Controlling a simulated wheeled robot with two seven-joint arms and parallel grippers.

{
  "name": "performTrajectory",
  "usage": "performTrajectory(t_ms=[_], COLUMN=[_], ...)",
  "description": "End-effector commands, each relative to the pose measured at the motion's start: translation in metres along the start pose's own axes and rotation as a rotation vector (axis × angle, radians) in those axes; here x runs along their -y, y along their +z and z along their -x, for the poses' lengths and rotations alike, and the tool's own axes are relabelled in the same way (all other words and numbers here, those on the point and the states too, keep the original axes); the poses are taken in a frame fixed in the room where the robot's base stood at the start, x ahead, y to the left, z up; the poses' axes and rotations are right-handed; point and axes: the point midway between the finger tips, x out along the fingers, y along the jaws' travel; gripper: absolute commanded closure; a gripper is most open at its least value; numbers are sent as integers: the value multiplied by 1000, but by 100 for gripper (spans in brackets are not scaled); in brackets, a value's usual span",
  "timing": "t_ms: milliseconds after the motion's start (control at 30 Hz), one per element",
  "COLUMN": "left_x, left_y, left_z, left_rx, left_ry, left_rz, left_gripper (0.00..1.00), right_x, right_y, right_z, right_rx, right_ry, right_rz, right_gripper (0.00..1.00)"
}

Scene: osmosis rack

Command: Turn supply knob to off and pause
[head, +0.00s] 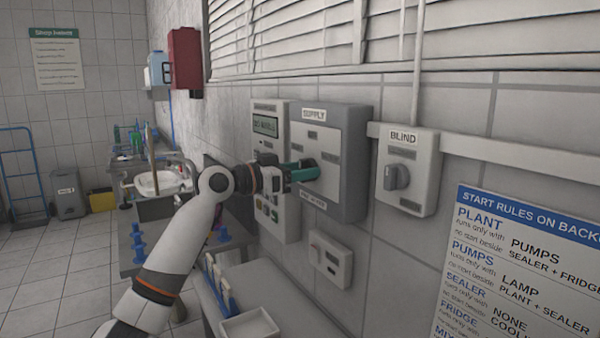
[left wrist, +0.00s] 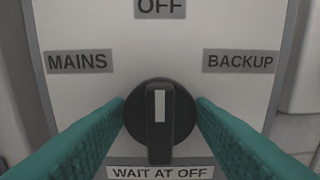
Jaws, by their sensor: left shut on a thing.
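The supply box (head: 345,150) is a grey wall box with a pale front plate labelled SUPPLY. In the left wrist view its black knob (left wrist: 160,140) sits above a label reading WAIT AT OFF. The knob's handle stands vertical, its white mark at the upper end, in line with the OFF label (left wrist: 160,8). MAINS (left wrist: 78,62) is to the left and BACKUP (left wrist: 238,62) to the right. My left gripper (head: 307,172) is at the front plate, its teal fingers shut on the knob from both sides. In the head view the fingers mostly hide the knob. My right gripper is not in view.
A BLIND switch box (head: 408,172) is to the right of the supply box. A rules sign (head: 520,260) hangs at right. A white tray (head: 249,326) lies on the bench below.

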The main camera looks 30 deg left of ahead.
Motion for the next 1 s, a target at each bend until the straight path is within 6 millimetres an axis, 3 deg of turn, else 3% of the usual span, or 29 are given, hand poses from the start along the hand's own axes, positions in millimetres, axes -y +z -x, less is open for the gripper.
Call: performTrajectory(t_ms=[200, 233, 367, 733, 1000], left_x=[0, 0, 0, -1, -1], left_y=[-1, -1, -1, -2, -5], left_z=[0, 0, 0, 7, 58], left_rx=[-2, -2, -2, -2, -2], left_ry=[0, 0, 0, 2, 3], left_rz=[1, 1, 1, 0, -2], left_gripper=[74, 48, 30, 30, 30], right_x=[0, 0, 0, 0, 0], right_y=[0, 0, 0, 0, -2], right_z=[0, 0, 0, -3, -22], right_rx=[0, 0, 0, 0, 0], right_ry=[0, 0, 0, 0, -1], right_rz=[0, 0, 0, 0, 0], right_gripper=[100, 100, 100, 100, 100])
